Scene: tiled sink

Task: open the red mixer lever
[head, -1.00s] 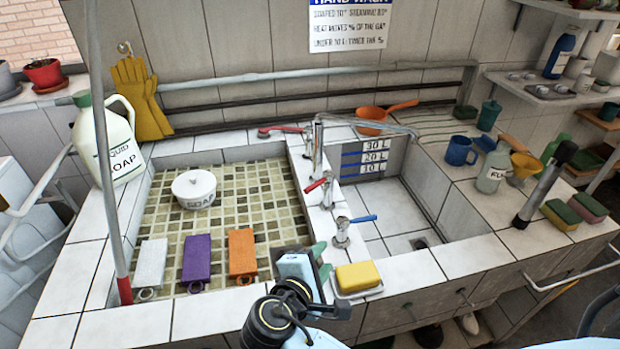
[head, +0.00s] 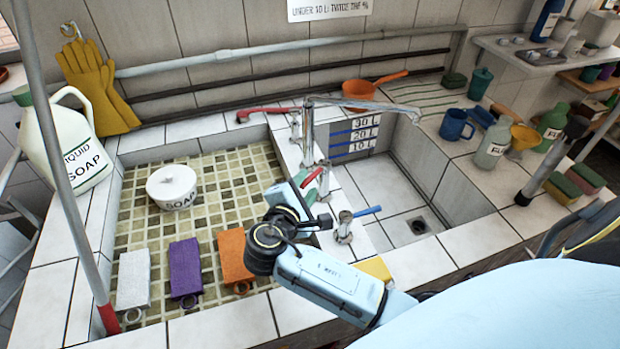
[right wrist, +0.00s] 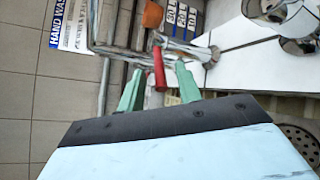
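The red mixer lever (head: 312,177) sits on the metal mixer on the divider between the two basins. In the right wrist view the red lever (right wrist: 159,68) shows between the two green fingertips. My right gripper (head: 314,190) is at the lever, its pale blue arm coming in from the lower right. In the right wrist view its fingers (right wrist: 159,88) are spread, one on each side of the lever, and I see no clear contact. The gripper hides part of the mixer base. The spout (head: 360,103) reaches over the right basin. My left gripper is not in view.
A blue lever (head: 367,211) stands on a tap just right of my gripper. A yellow sponge (head: 375,268) is partly hidden by my arm. The right basin (head: 382,200) is empty. The left basin holds a soap pot (head: 172,187) and several coloured blocks.

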